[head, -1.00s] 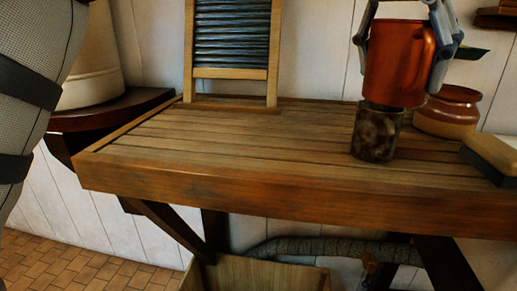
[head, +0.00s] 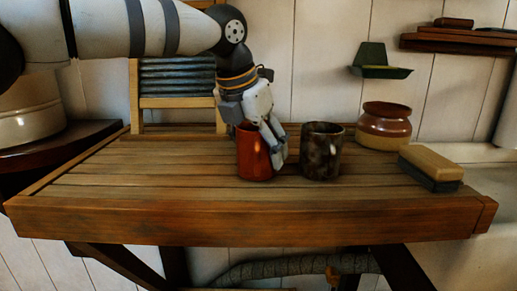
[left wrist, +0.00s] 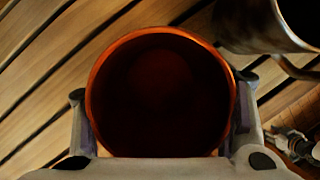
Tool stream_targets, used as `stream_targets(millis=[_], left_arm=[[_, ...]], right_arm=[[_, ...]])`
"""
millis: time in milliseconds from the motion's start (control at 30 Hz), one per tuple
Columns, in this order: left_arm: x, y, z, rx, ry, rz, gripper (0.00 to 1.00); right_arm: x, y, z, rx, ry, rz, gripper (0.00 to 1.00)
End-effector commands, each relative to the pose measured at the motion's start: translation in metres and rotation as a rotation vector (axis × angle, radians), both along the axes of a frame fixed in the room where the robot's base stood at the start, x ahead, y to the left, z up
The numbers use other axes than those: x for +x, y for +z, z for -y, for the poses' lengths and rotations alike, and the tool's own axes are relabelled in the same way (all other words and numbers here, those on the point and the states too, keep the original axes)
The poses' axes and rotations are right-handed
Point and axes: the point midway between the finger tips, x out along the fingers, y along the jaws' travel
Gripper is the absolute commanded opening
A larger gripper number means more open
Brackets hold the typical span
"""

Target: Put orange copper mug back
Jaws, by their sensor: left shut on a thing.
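The orange copper mug (head: 252,160) is upright at the slatted wooden table, just left of a dark mottled mug (head: 321,155). My left gripper (head: 262,138) reaches down from above and is shut on the orange mug. In the left wrist view the fingers lie on both sides of the orange mug (left wrist: 160,85), whose inside looks dark and empty. The mottled mug (left wrist: 262,25) shows at the top right there, apart from the orange one. The orange mug's base appears at table level; I cannot tell whether it touches.
The slatted table (head: 120,190) is clear on its left and front. A brown-and-cream pot (head: 385,127) and a brush (head: 431,166) stand at the right. A washboard (head: 178,85) leans at the back. A green holder (head: 379,62) hangs on the wall.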

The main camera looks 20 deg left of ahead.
Motion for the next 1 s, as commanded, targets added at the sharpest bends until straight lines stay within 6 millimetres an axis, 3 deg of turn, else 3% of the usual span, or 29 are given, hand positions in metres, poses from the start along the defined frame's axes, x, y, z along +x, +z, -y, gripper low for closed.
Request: stream_targets(millis=[367, 400, 500, 833, 1000], left_arm=[[0.0, -0.004, 0.0, -0.002, 0.002, 0.005, 0.34], [0.0, -0.005, 0.0, -0.001, 0.002, 0.004, 0.7], [0.0, -0.005, 0.0, -0.001, 0.002, 0.004, 0.87], [0.0, -0.002, 0.0, -0.002, 0.002, 0.005, 0.87], [-0.011, 0.028, -0.005, -0.002, 0.002, 0.007, 0.87]], right_arm=[[0.001, 0.001, 0.0, 0.0, 0.0, 0.005, 0.4], [0.001, 0.001, 0.0, 0.0, 0.0, 0.005, 0.4], [0.001, 0.001, 0.0, 0.0, 0.0, 0.005, 0.4], [0.001, 0.001, 0.0, 0.0, 0.0, 0.005, 0.4], [-0.001, -0.001, 0.0, 0.0, 0.0, -0.004, 0.4]])
